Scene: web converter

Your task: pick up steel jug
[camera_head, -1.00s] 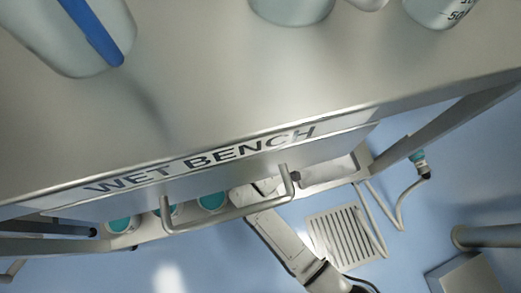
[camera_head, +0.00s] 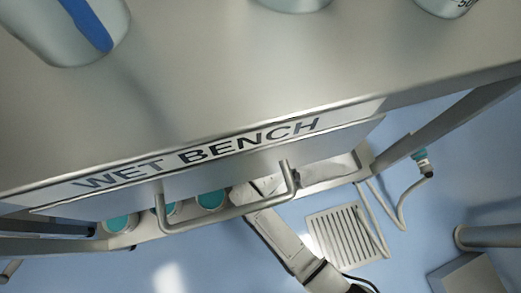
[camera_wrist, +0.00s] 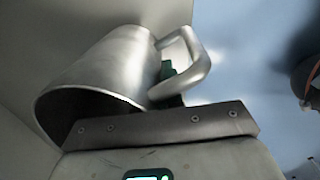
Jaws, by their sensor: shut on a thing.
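The steel jug (camera_wrist: 105,70) fills the left and middle of the wrist view. It is tilted, with its open rim toward the lower left and its handle (camera_wrist: 197,62) on the right. My gripper (camera_wrist: 170,85) is shut on the jug at the handle side; a dark green part shows inside the handle loop. The exact finger contact is hidden behind the jug and the grey bracket. In the head view my arm reaches under the front edge of the bench, and I cannot make out the jug there.
The wet bench (camera_head: 250,90) spans the head view, with a bar handle (camera_head: 225,212) on its front. Teal-topped containers (camera_head: 211,199) stand below it. A floor grate (camera_head: 345,238) and a hose (camera_head: 400,205) are at right.

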